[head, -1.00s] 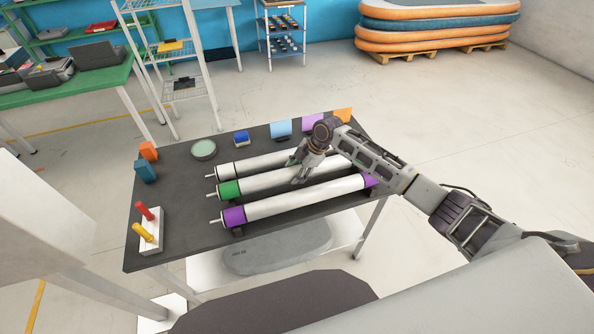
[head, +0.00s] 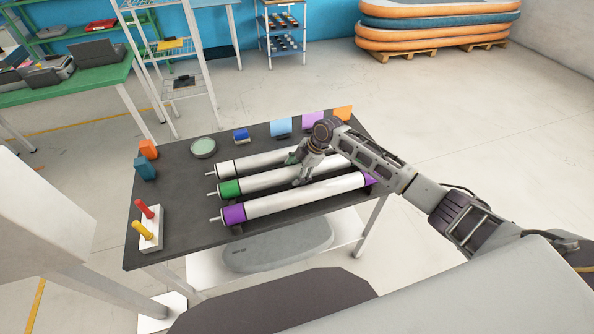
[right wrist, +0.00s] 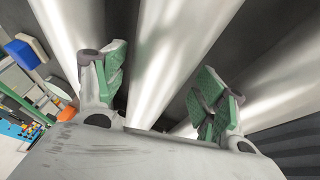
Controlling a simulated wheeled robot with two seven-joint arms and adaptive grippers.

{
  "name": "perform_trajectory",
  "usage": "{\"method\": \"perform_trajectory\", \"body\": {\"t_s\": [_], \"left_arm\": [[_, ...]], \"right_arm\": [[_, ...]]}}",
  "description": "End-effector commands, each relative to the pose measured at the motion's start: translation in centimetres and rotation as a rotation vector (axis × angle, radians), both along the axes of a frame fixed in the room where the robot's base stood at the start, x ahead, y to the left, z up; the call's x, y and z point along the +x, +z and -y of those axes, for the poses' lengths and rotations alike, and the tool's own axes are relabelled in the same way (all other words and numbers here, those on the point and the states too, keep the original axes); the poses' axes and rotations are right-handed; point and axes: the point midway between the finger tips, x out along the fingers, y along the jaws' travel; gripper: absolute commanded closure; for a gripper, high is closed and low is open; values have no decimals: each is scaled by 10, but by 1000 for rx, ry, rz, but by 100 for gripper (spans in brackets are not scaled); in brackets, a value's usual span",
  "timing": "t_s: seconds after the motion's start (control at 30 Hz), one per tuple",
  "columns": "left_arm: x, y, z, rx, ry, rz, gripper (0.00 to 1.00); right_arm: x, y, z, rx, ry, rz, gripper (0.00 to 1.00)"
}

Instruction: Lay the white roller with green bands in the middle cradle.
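The white roller with a green band (head: 265,181) lies on the dark table between two other white rollers, parallel to them. Its green left end shows; its right end is hidden by my right arm. My right gripper (head: 298,168) is above this roller. In the right wrist view, the roller (right wrist: 172,50) runs between the two spread green-padded fingers of the right gripper (right wrist: 160,90), with gaps on both sides. The middle cradle is hidden under the roller, so I cannot tell its exact seating. My left gripper is not in view.
A purple-banded roller (head: 295,201) lies in front and a grey-banded roller (head: 255,162) behind. A round green dish (head: 203,148), a blue block (head: 241,136) and coloured cards stand at the back. A white holder with red and yellow handles (head: 151,238) is at left.

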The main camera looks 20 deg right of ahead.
Motion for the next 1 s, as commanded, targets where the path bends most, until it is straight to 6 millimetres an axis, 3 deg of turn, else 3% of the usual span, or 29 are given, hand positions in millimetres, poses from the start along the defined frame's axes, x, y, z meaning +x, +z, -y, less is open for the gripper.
{"method": "perform_trajectory", "body": {"t_s": [0.33, 0.57, 1.0], "left_arm": [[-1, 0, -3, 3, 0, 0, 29], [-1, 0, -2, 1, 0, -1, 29], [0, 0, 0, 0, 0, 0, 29]], "right_arm": [[-2, -3, 1, -3, 0, -6, 22], [-2, 5, 4, -3, 1, -4, 22], [-11, 57, 26, -2, 0, 0, 22]]}}
